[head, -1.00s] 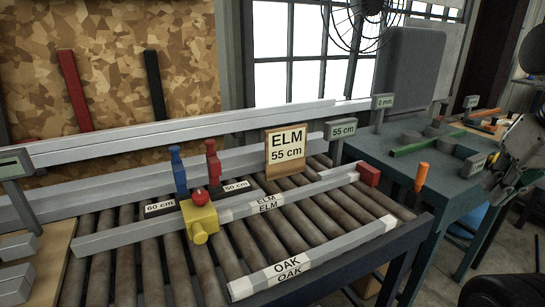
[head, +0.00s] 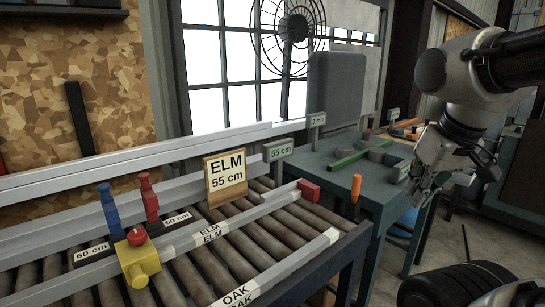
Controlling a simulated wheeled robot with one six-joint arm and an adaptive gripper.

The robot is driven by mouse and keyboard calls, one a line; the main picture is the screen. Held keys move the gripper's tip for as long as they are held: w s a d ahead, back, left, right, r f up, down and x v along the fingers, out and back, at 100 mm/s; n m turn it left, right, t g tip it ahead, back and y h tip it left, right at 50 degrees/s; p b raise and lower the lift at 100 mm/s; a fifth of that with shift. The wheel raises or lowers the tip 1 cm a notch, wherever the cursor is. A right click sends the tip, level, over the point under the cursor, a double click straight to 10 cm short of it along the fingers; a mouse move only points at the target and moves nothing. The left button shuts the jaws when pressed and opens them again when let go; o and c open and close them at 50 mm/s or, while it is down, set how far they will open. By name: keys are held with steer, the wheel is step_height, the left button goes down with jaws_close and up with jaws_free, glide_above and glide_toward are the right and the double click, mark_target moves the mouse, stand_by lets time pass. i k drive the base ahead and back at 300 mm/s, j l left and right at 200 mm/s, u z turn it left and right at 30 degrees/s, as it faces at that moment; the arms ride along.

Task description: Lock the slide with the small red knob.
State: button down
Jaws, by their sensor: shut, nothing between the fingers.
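The slide is a yellow block (head: 138,264) on the long grey bar marked ELM, at lower left in the head view. The small red knob (head: 137,236) sits on top of it. A round yellow knob (head: 151,264) sticks out of its front. My gripper (head: 418,200) is shut and empty, hanging at the right beside the blue-grey bench, far from the slide. Its fingertips are small and dark in this view. I cannot tell from here whether the slide is locked.
Blue (head: 109,212) and red (head: 149,200) upright pieces stand behind the slide near the 60 cm and 50 cm labels. A sign (head: 226,177) reads ELM 55 cm. A red block (head: 309,190) ends the ELM bar. Black discs (head: 455,287) stand at lower right.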

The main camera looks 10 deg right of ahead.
mark_target(137, 237)
steer(key=j+u, duration=0.15)
steer(key=u, duration=0.2)
steer(key=i+j+u, duration=0.1)
steer(key=u, duration=0.2)
steer(key=j+u, duration=0.15)
steer(key=u, duration=0.2)
steer(key=i, duration=0.05)
